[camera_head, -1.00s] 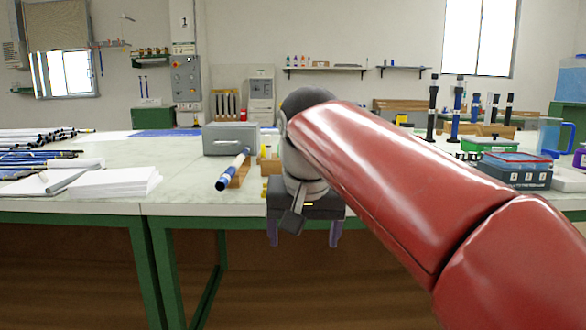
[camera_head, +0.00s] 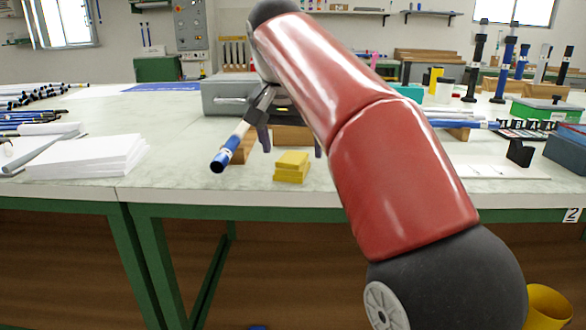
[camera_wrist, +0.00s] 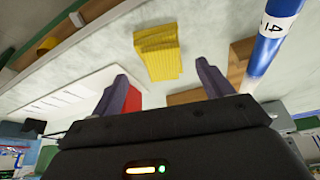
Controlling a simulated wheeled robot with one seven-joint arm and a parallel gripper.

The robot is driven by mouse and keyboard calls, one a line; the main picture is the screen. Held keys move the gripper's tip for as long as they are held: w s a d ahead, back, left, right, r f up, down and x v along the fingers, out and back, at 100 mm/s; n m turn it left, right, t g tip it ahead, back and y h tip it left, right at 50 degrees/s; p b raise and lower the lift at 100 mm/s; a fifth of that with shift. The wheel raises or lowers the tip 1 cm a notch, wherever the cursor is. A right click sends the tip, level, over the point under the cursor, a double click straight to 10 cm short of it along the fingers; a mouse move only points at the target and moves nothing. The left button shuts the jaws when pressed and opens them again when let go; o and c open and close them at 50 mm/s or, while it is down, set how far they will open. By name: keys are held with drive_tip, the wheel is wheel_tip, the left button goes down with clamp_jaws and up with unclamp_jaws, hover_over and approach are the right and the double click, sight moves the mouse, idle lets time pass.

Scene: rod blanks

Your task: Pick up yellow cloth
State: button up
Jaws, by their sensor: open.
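The yellow cloth (camera_head: 291,167) is a small folded stack lying on the light worktop near its front edge, right of a blue-and-white rod. In the wrist view the cloth (camera_wrist: 157,52) lies beyond the fingertips, roughly between them in the picture. My gripper (camera_head: 291,150) is behind the cloth in the head view, partly hidden by my red arm. In the wrist view my gripper (camera_wrist: 160,75) has its two dark fingers apart with nothing between them. It is apart from the cloth.
The blue-and-white rod (camera_head: 232,146) rests on a wooden block just left of the cloth. A grey case (camera_head: 222,95) stands behind. White paper (camera_head: 90,157) lies at the left. Upright rods (camera_head: 505,68) stand at the right. The worktop in front of the rod is clear.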

sight(292, 158)
drive_tip(key=b+x, duration=0.1)
drive_tip(key=x, duration=0.3)
drive_tip(key=shift+a, duration=0.1)
drive_tip(key=shift+c, duration=0.3)
drive_tip(key=c, duration=1)
drive_tip(key=shift+r, duration=0.1)
